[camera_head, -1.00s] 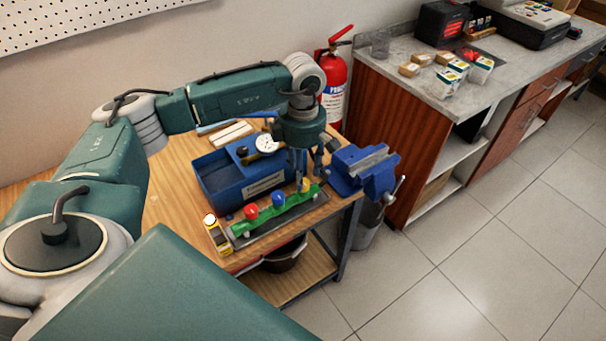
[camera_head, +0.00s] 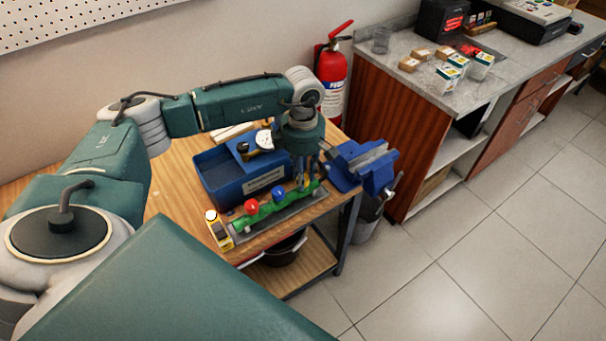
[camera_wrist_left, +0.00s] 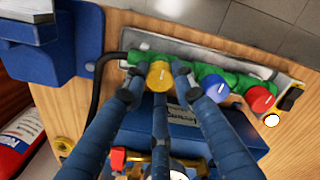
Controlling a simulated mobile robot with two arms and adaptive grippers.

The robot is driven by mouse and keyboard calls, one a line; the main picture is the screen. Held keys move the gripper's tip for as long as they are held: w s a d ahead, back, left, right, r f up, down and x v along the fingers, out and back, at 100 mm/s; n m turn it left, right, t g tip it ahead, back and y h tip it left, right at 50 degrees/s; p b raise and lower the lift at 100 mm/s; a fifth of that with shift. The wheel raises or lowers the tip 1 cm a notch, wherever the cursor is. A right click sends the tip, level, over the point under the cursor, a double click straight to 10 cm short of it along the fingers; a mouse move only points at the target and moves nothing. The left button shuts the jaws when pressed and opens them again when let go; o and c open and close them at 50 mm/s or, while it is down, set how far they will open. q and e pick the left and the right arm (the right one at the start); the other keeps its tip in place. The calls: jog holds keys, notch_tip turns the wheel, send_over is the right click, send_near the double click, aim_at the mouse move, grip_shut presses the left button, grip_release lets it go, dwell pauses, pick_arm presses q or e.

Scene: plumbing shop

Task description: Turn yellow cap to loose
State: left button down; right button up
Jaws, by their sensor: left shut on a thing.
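The yellow cap (camera_wrist_left: 159,75) sits on the green pipe manifold (camera_wrist_left: 205,71), at its end nearest the vise. In the left wrist view the blue fingers of my left gripper (camera_wrist_left: 157,72) are around the cap, shut on its sides. A white line shows on the cap's top. In the head view my left gripper (camera_head: 305,180) points down over the manifold's right end and its fingers hide most of the cap. A blue cap (camera_head: 278,192) and a red cap (camera_head: 252,206) stand along the same manifold. My right gripper is not in view.
The manifold lies on a grey plate on the wooden bench (camera_head: 178,190). A blue bin (camera_head: 222,190) stands behind it and a blue vise (camera_head: 366,164) is close to the right of the gripper. A yellow-and-black item (camera_head: 219,231) is at the manifold's left end.

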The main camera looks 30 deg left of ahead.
pick_arm(q)
jog(key=shift+f, duration=0.1)
jog(key=shift+n+b, duration=0.9)
jog(key=shift+n, duration=0.1)
jog(key=n+b, duration=0.1)
jog(key=n, duration=0.1)
jog(key=shift+f+n+b, duration=0.1)
jog(key=shift+n+b, duration=0.2)
jog(key=shift+b, duration=0.05)
jog(key=n+b, duration=0.2)
jog(key=n, duration=0.3)
jog(key=shift+b, duration=0.4)
jog(key=n+b, duration=0.1)
jog(key=n, duration=0.3)
jog(key=n+b, duration=0.1)
jog(key=n, duration=0.5)
jog(key=n+b, duration=0.1)
jog(key=n, duration=0.1)
jog(key=shift+r+n, duration=0.25)
jog(key=shift+n, duration=0.05)
